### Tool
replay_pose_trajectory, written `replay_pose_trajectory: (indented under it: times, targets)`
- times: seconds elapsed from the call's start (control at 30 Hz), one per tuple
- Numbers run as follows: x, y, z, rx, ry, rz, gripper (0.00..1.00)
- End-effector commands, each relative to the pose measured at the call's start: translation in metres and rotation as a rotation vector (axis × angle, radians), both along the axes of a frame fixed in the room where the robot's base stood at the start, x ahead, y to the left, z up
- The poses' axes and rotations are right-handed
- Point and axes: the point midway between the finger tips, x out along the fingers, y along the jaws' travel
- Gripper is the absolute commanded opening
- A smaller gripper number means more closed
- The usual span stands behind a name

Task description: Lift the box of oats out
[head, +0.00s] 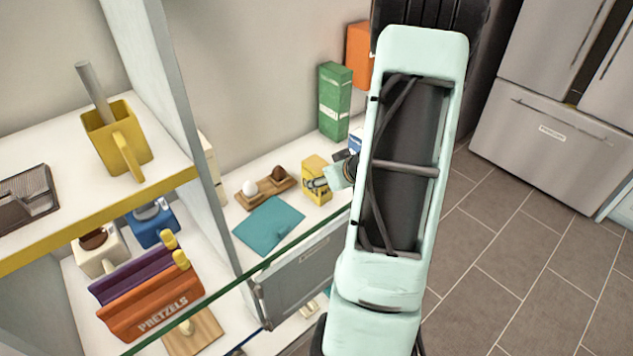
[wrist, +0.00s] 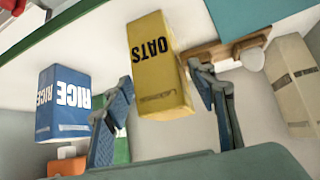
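The box of oats (wrist: 158,65) is yellow with black lettering and stands between the two fingers of my gripper (wrist: 160,78) in the wrist view, which looks upside down. One finger is on each side of the box, very close to it. The fingers are spread wide, and I see no clear grip. In the head view the yellow box (head: 314,170) stands upright on the white shelf (head: 255,222). My gripper (head: 322,184) reaches it from the right, and my arm hides part of the shelf.
A blue rice box (wrist: 62,103) stands beside the oats. A green box (head: 335,100) and an orange box (head: 358,55) stand farther back. A wooden board (head: 266,193) with egg-like items and a teal mat (head: 268,225) lie left of the oats. A post (head: 190,130) stands farther left.

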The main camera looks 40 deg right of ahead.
Motion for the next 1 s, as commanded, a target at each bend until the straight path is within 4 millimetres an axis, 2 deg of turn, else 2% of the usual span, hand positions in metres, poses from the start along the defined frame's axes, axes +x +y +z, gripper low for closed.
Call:
replay_pose_trajectory:
  times: [0.07, 0.33, 1.0]
  targets:
    - [-0.0001, 0.0000, -0.0001, 0.000, 0.000, 0.000, 0.41]
    - [-0.0003, 0.0000, -0.0001, 0.000, 0.000, 0.000, 0.11]
    - [0.0002, -0.0001, 0.0097, -0.001, -0.001, 0.001, 0.10]
